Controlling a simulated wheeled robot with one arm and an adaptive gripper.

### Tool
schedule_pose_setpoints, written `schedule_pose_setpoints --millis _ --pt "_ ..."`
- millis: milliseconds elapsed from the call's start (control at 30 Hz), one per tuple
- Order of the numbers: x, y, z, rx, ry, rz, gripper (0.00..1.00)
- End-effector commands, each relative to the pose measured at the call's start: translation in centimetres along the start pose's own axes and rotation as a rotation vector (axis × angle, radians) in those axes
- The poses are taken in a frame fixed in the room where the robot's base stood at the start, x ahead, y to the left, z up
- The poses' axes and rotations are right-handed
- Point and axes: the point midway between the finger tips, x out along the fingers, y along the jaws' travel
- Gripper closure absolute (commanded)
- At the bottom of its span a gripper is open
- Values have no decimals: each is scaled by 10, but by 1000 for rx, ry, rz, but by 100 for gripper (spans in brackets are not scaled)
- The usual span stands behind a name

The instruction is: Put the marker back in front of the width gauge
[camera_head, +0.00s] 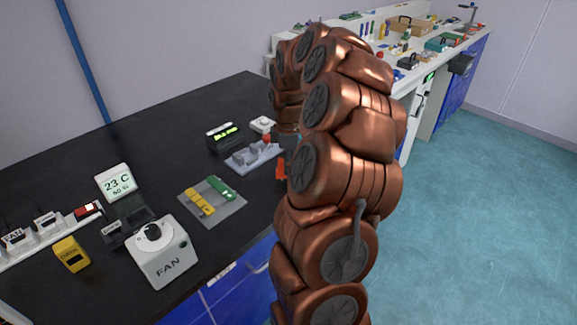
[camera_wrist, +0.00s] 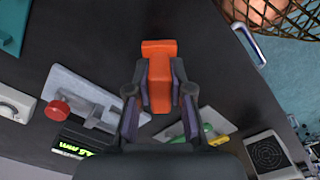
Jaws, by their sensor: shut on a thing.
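My gripper (camera_wrist: 160,96) is shut on an orange T-shaped piece (camera_wrist: 159,72), which I take to be the marker. The piece also shows in the head view (camera_head: 281,171), partly behind my arm. Whether it touches the bench cannot be told. A grey fixture with a red knob (camera_wrist: 82,97), likely the width gauge, lies left of my gripper in the wrist view. In the head view this fixture (camera_head: 252,157) is just left of the orange piece. My arm hides most of my gripper in the head view.
A black box with a green readout (camera_head: 223,134) and a small white box (camera_head: 262,125) stand behind the fixture. A grey tray (camera_head: 232,212) holds a yellow and a green piece. A FAN box (camera_head: 163,254) and a 23 C display (camera_head: 115,182) stand left. The black bench (camera_head: 165,125) is clear behind.

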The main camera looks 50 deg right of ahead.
Motion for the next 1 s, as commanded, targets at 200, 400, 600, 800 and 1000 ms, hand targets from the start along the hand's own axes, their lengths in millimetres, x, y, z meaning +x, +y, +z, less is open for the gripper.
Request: schedule_pose_setpoints --millis 200,400,600,800,1000 --pt "12 0 0 1 1 3 100" --pt "13 0 0 1 1 3 100" --pt "16 0 0 1 1 2 74" --pt "16 0 0 1 1 2 55" --pt "16 0 0 1 1 2 55"
